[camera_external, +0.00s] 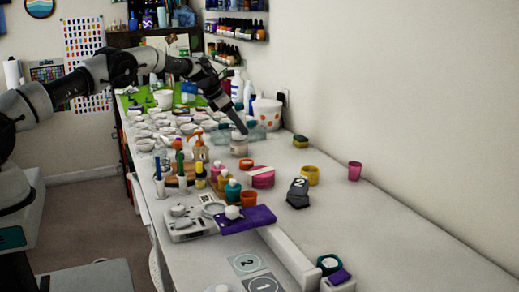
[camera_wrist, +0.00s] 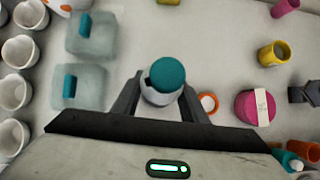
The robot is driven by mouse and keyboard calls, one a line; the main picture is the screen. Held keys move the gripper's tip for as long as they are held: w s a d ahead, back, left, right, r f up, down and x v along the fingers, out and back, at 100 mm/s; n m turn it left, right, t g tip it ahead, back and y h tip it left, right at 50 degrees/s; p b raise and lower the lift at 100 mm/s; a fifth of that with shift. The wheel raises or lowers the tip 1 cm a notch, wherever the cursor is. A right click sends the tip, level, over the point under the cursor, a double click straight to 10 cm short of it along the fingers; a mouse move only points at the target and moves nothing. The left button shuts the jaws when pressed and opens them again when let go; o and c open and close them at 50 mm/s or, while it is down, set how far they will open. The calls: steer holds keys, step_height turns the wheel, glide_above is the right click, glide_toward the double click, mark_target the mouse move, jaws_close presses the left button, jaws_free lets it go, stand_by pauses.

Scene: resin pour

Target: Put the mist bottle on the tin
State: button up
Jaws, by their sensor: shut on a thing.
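My gripper (camera_wrist: 164,88) is shut on a small bottle with a round teal top (camera_wrist: 168,72) and a pale body, which I take to be the mist bottle. The fingers stand on either side of it. In the external view my gripper (camera_external: 241,130) points down, with a whitish bottle body (camera_external: 239,146) just below it; I cannot tell whether it touches the table. The tin, round and pink with a white band (camera_wrist: 247,108), lies to the right of my gripper in the wrist view. In the external view the tin (camera_external: 262,178) stands nearer the camera.
An orange-rimmed container (camera_wrist: 208,103) sits between my gripper and the tin. A yellow cup (camera_external: 311,175) and a dark block marked 2 (camera_external: 297,193) are right of the tin. Two clear teal-capped containers (camera_wrist: 92,36) and several white cups (camera_wrist: 20,51) are left of my gripper.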

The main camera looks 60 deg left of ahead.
steer(key=o, duration=1.2)
steer(key=shift+f, duration=0.1)
steer(key=shift+s+r, duration=0.1)
steer(key=shift+r, duration=0.35)
steer(key=b+v, duration=0.1)
steer(key=v, duration=1)
steer(key=shift+s+r, duration=0.15)
